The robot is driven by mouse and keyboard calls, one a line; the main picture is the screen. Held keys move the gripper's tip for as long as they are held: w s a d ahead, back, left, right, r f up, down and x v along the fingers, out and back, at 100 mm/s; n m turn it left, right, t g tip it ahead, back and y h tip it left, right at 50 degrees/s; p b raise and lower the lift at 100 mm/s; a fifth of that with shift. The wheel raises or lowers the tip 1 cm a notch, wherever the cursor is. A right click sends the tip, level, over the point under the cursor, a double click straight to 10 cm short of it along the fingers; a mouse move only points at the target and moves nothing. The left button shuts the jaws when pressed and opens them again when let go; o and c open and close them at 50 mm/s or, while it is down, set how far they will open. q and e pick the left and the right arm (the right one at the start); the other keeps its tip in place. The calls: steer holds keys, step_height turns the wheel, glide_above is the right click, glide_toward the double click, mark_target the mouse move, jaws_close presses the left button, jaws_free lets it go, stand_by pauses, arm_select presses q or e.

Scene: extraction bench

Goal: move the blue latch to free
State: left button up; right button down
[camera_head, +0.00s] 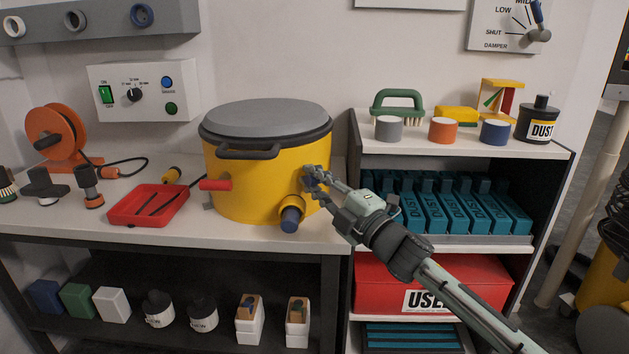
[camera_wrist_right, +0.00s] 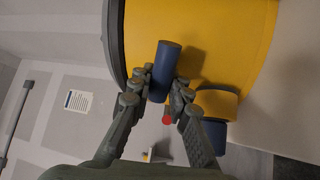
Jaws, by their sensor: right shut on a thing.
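The yellow drum (camera_head: 245,180) with a grey lid (camera_head: 265,113) stands on the bench. My right gripper (camera_head: 312,178) is at the drum's right front side, above the blue-capped spout. In the right wrist view, the blue latch (camera_wrist_right: 166,62) is a blue cylindrical handle between the fingers of my right gripper (camera_wrist_right: 165,88), which is shut on it. In the head view the gripper hides the blue latch. A red latch (camera_head: 216,184) sticks out at the drum's left; a bit of red also shows in the wrist view (camera_wrist_right: 167,118). My left gripper is not in view.
The spout's blue cap (camera_head: 291,218) is just below my right gripper. A red tray (camera_head: 148,205) lies left of the drum. A shelf unit (camera_head: 455,148) with teal cartridges (camera_head: 470,212) and a red box (camera_head: 385,280) stands to the right. A black lid handle (camera_head: 248,152) is at the front.

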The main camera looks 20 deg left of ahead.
steer(key=shift+f+n, duration=0.25)
steer(key=shift+n, duration=0.45)
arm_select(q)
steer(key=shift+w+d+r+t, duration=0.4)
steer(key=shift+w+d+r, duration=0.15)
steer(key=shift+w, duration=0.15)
arm_select(e)
steer(key=shift+n+g, duration=0.3)
steer(key=shift+n, duration=0.3)
steer(key=c, duration=1.4)
jaws_free()
steer(key=v, duration=1.2)
steer(key=shift+f, duration=0.1)
steer(key=shift+w, duration=0.1)
